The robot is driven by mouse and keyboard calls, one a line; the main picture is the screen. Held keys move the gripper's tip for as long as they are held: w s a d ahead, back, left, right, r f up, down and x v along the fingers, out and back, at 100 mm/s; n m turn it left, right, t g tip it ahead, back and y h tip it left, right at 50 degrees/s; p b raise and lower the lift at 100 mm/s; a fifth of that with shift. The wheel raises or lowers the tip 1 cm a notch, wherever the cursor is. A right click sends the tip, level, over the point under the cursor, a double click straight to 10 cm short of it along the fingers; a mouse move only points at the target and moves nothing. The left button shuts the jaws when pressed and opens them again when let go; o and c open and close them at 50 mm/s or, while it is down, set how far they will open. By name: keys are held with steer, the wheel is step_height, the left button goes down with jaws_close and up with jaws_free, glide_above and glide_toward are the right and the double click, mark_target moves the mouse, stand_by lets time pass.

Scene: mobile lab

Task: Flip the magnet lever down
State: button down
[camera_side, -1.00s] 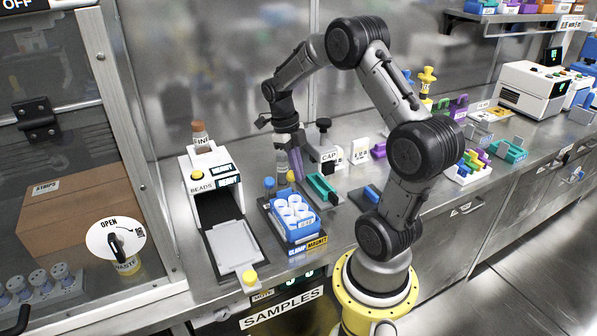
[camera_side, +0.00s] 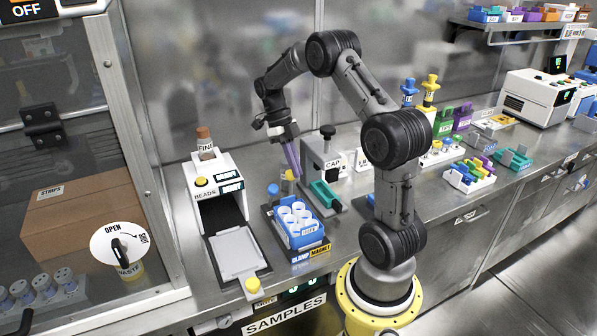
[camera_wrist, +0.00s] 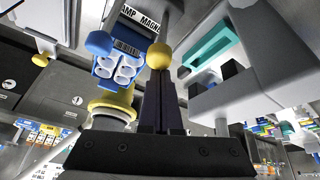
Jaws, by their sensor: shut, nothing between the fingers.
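The rack unit labelled CLAMP and MAGNET (camera_side: 311,252) stands on the bench, holding a blue block of white tubes (camera_side: 296,225). Behind the tubes, a yellow knob (camera_side: 289,174) and a blue knob (camera_side: 273,188) stick up; the yellow one sits higher in the side view. I take the yellow knob to be the magnet lever; its stem is mostly hidden. My gripper (camera_side: 297,176) is shut and empty, its dark purple fingers pointing down beside the yellow knob. In the wrist view, the fingertips (camera_wrist: 160,74) lie right at the yellow knob (camera_wrist: 159,56); I cannot tell whether they touch. The blue knob (camera_wrist: 98,42) is to the left.
A grey capping stand labelled CAP (camera_side: 332,163), with a teal holder (camera_side: 325,194), stands close to the right of my fingers. The white BEADS box (camera_side: 208,188) and its open grey tray (camera_side: 237,251) are to the left. A metal wall is behind.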

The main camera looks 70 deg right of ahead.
steer(key=shift+w+d+f+g+y, duration=0.1)
steer(key=shift+w+d+g+y, duration=0.4)
steer(key=shift+w+d+y, duration=0.1)
steer(key=shift+w+d+f, duration=0.15)
steer(key=shift+w+d, duration=0.9)
steer(key=shift+w, duration=0.1)
steer(key=s+r, duration=0.2)
steer(key=s, duration=0.2)
steer(key=w+f+v, duration=0.1)
steer(key=v, duration=0.8)
steer(key=shift+w+d, duration=0.15)
steer(key=shift+w, duration=0.25)
steer(key=shift+r, duration=0.1)
